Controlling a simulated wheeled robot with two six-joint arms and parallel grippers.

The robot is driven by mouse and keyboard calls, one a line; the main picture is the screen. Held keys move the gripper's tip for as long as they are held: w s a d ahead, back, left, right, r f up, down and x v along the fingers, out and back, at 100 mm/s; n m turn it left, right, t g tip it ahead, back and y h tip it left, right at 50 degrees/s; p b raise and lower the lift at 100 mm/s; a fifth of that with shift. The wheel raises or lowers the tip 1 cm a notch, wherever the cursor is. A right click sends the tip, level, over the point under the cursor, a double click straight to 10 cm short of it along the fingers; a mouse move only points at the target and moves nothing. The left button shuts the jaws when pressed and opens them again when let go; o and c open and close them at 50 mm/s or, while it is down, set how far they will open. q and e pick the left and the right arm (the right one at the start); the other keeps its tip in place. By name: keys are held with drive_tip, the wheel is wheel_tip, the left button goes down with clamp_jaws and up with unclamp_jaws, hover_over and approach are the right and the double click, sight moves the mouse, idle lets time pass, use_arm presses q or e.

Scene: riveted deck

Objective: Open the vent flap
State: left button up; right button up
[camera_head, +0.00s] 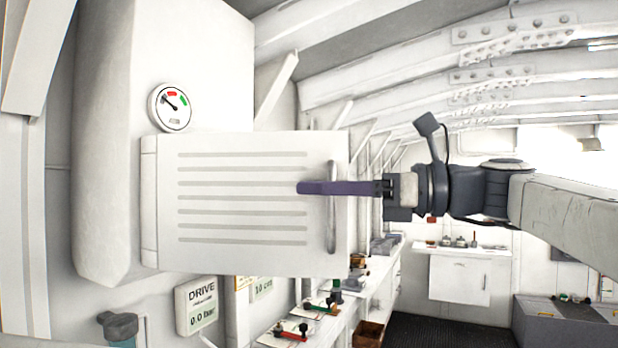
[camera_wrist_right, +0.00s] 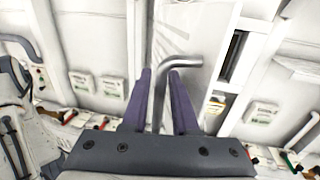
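The vent flap (camera_head: 240,218) is a white slatted panel with a hinge strip along its left side in the head view. Its grey bar handle (camera_head: 332,228) stands near the right edge. My right gripper (camera_head: 304,188) reaches in from the right, its purple fingers level across the middle of the handle. In the right wrist view the bent handle (camera_wrist_right: 182,62) passes between the two fingers, with a gap visible on each side, so the gripper is open around it. The flap reaches past the right edge of the white housing behind it; I cannot tell how far ajar it is. My left gripper is not in view.
A round gauge (camera_head: 171,107) is on the housing above the flap. A "DRIVE" display (camera_head: 196,305) hangs below. A side bench (camera_head: 345,325) carries several coloured valves. A white cabinet (camera_head: 459,278) and grey chest (camera_head: 566,328) stand farther back. Dark floor between is clear.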

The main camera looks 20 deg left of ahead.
drive_tip(key=shift+s+a, duration=0.1)
drive_tip(key=shift+a, duration=0.75)
clamp_jaws()
idle(0.8)
